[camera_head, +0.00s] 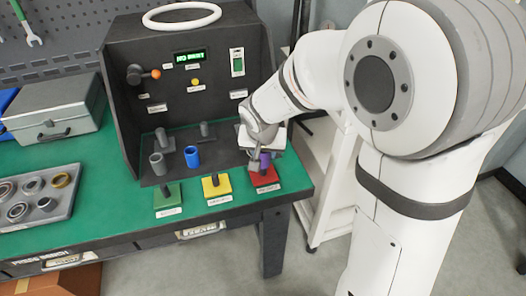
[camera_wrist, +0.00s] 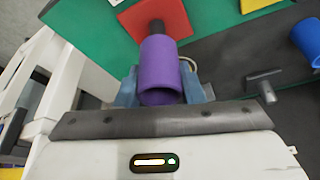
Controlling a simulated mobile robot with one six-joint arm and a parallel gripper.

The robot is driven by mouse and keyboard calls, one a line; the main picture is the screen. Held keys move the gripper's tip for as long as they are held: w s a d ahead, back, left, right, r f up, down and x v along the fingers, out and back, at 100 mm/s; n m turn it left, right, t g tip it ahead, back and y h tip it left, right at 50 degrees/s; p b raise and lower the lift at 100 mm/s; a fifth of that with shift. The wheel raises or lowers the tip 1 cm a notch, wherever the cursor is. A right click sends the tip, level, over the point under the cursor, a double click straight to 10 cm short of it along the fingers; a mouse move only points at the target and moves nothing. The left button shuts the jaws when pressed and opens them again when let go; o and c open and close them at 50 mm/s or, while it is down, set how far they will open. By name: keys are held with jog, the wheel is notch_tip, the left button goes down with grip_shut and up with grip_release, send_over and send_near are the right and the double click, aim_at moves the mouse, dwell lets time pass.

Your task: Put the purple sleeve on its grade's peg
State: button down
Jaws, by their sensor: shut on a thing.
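The purple sleeve (camera_wrist: 160,68) is held between the two fingers of my gripper (camera_wrist: 160,88). In the head view my gripper (camera_head: 260,160) is over the red base (camera_head: 264,179) at the right front of the bench, and the sleeve (camera_head: 265,161) shows partly behind the fingers. The red base (camera_wrist: 180,20) carries a dark peg (camera_wrist: 157,27), seen just beyond the sleeve's far end and roughly in line with it. I cannot tell whether the sleeve's end is around the peg. A yellow base (camera_head: 216,187) and a green base (camera_head: 167,199) carry dark pegs without sleeves.
A blue sleeve (camera_head: 192,157) and a grey sleeve (camera_head: 157,164) stand on the dark rig floor behind the pegs. The rig's panel (camera_head: 180,85) rises behind. A tray of rings (camera_head: 58,219) and a grey case (camera_head: 60,108) are at left. The bench edge is close to the bases.

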jog(key=shift+f+b, duration=0.45)
jog(key=shift+f, duration=0.1)
jog(key=shift+f, duration=0.15)
jog(key=shift+f+b, duration=0.5)
jog(key=shift+b, duration=0.25)
jog(key=shift+f+b, duration=0.9)
jog(key=shift+b, duration=0.45)
dwell(1.4)
jog(key=c, duration=0.9)
grip_release()
notch_tip(320, 180, up, 9)
jog(key=p, duration=0.6)
